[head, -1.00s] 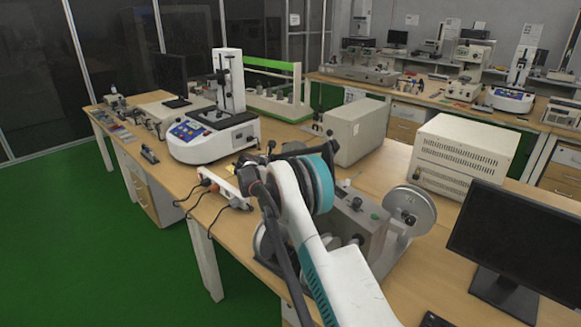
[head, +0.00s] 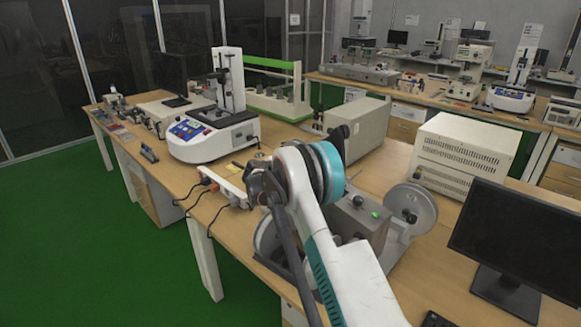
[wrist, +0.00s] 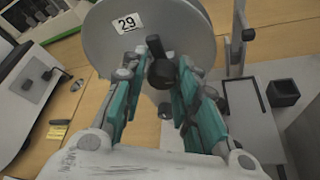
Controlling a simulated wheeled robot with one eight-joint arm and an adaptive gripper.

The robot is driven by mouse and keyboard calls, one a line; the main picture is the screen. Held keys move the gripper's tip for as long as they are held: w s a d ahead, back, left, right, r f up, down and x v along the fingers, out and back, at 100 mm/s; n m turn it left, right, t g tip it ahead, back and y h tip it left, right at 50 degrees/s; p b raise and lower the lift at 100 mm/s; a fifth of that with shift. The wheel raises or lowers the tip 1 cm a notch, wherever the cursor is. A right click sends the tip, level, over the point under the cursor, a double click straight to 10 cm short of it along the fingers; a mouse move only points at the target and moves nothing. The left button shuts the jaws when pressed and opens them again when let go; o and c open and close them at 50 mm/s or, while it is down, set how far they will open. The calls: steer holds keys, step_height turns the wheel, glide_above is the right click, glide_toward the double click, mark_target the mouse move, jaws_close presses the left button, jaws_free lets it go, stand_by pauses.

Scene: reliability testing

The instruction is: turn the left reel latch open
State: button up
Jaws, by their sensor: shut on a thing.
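The left reel is a grey disc with a white "29" label (wrist: 126,22) in the wrist view. Its black latch (wrist: 162,73) sits at the hub, with a short lever (wrist: 154,44) pointing up in the picture. My gripper (wrist: 161,80) has its teal-padded fingers on both sides of the latch and is shut on it. In the head view, only part of the left reel (head: 266,236) shows beside my arm; the arm hides its latch and my fingers. The right reel (head: 419,198) is grey with a dark centre knob.
The reel machine's grey box (head: 357,219) stands between the reels. A monitor (head: 512,245) is at the right. A white cabinet (head: 466,155) and a beige box (head: 357,130) stand behind. A white strip with cables (head: 222,184) lies left.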

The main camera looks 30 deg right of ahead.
steer(key=shift+s+d, duration=0.15)
stand_by(0.3)
steer(key=o, duration=0.7)
steer(key=shift+o, duration=1.3)
steer(key=shift+s, duration=0.15)
steer(key=shift+r, duration=0.1)
steer(key=v, duration=1.2)
